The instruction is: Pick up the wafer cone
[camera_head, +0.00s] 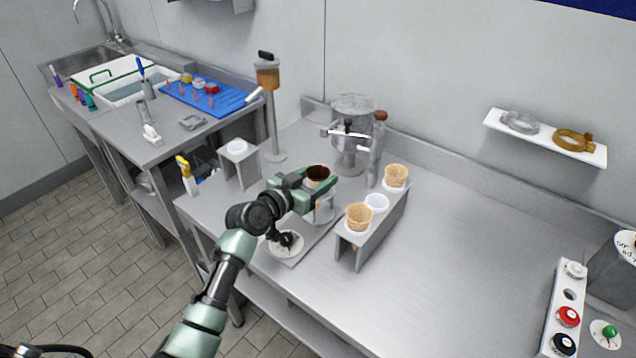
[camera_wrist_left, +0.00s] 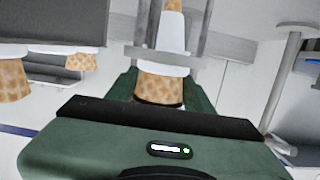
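A wafer cone with a dark-coated rim (camera_head: 318,172) stands upright in a small stand (camera_head: 323,212), partly hidden by my left gripper (camera_head: 314,184). The gripper's green fingers lie on either side of the cone, near its rim. In the left wrist view, which looks upside down, the cone (camera_wrist_left: 160,87) is between the fingers, with a white sleeve and metal stand around its lower part. I cannot tell whether the fingers press on it. Two plain wafer cones, a near one (camera_head: 358,218) and a far one (camera_head: 396,176), stand in a grey rack (camera_head: 352,254). My right gripper is not in view.
The rack's middle white holder (camera_head: 377,202) is empty. A dispenser on a post (camera_head: 268,100) and a metal machine (camera_head: 350,125) stand behind. An empty stand (camera_head: 238,150) is at the left. The steel counter (camera_head: 470,250) is clear to the right, up to a button panel (camera_head: 566,310).

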